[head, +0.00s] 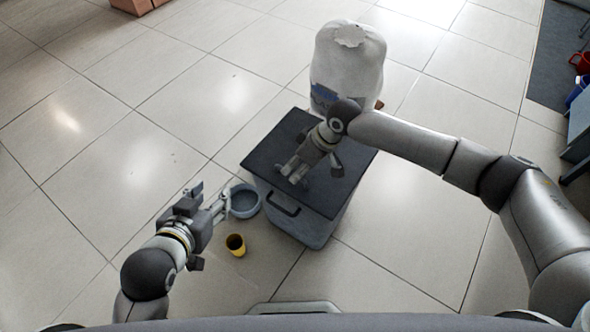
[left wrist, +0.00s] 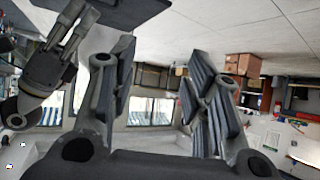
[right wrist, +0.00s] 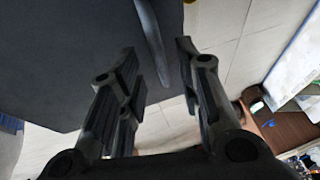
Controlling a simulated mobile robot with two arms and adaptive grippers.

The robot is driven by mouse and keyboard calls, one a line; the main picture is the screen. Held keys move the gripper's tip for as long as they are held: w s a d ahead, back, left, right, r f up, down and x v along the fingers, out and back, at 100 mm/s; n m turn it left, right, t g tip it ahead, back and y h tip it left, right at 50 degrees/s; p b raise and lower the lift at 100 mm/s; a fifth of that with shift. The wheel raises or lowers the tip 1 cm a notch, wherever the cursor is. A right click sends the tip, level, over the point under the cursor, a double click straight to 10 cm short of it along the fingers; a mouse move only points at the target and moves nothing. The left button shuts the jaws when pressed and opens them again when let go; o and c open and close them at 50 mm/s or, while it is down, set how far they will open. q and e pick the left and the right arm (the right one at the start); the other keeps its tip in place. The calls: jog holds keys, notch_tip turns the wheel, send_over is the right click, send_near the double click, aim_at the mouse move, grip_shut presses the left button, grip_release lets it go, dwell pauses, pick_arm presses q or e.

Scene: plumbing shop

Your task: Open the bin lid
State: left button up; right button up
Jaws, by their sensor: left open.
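The bin (head: 318,230) is a grey box with a flat dark lid (head: 345,160), which lies closed on top. A dark handle (head: 283,205) sits at its near edge. My right gripper (head: 292,176) is above the lid, close to the handle side; its fingers are apart and empty. In the right wrist view the lid (right wrist: 60,60) fills the upper left and a curved dark bar, apparently the handle (right wrist: 153,42), shows beyond the fingertips (right wrist: 157,55). My left gripper (head: 210,198) is open and empty, left of the bin; its fingers show apart in the left wrist view (left wrist: 160,58).
A large white sack (head: 347,62) stands behind the bin. The tiled floor on the left is clear. A bench (head: 577,135) is at far right.

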pick_arm(q)
jog(key=shift+w+d+r+t, duration=0.35)
jog(key=shift+w+r+t, duration=0.35)
jog(key=shift+r, duration=0.15)
pick_arm(e)
jog(key=shift+a+f, duration=0.3)
jog(key=shift+f, duration=0.3)
jog(key=shift+c, duration=0.5)
grip_shut()
